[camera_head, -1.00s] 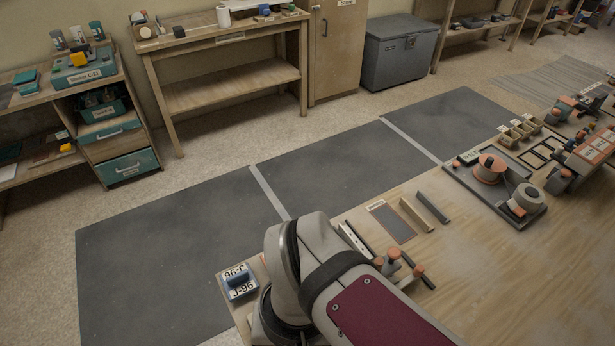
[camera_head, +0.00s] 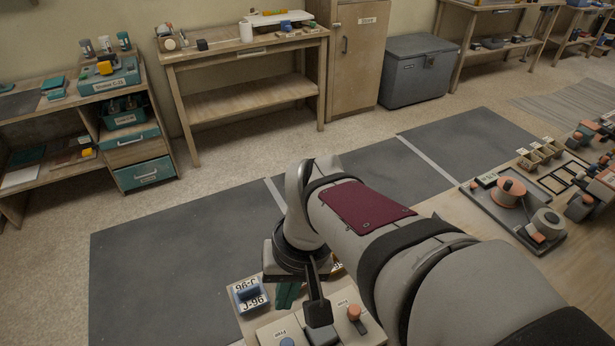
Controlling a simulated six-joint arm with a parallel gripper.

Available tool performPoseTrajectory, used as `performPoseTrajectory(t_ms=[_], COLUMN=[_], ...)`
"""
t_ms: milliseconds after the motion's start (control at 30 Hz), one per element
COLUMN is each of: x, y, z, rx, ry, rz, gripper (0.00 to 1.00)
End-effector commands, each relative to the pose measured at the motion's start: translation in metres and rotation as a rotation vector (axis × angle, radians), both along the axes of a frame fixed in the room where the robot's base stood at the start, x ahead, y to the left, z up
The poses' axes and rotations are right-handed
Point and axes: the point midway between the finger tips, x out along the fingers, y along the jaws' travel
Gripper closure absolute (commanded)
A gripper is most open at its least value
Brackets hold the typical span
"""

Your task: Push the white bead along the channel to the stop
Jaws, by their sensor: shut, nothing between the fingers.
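I cannot make out the white bead, the channel or its stop in the head view; my arm covers much of the bench where they could be.
A blue block with a J-96 label (camera_head: 248,294) sits left of my gripper. An orange-topped knob (camera_head: 354,313) stands close to its right. A tray with orange and grey spools (camera_head: 494,217) lies farther right. Dark floor mats (camera_head: 180,250) are clear beyond the bench.

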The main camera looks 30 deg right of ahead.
Motion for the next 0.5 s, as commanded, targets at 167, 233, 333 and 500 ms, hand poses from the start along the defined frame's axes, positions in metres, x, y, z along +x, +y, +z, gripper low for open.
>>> performPoseTrajectory(t_ms=[167,233,333,500], x=[0.137,0.162,0.178,0.186], y=[-0.131,-0.183,-0.234,-0.255], z=[-0.048,-0.074,-0.102,-0.123], rx=[-0.091,-0.147,-0.209,-0.240], ry=[-0.183,-0.228,-0.263,-0.275], rz=[0.162,0.215,0.263,0.291], gripper=[1.00,1.00,1.00,1.00])
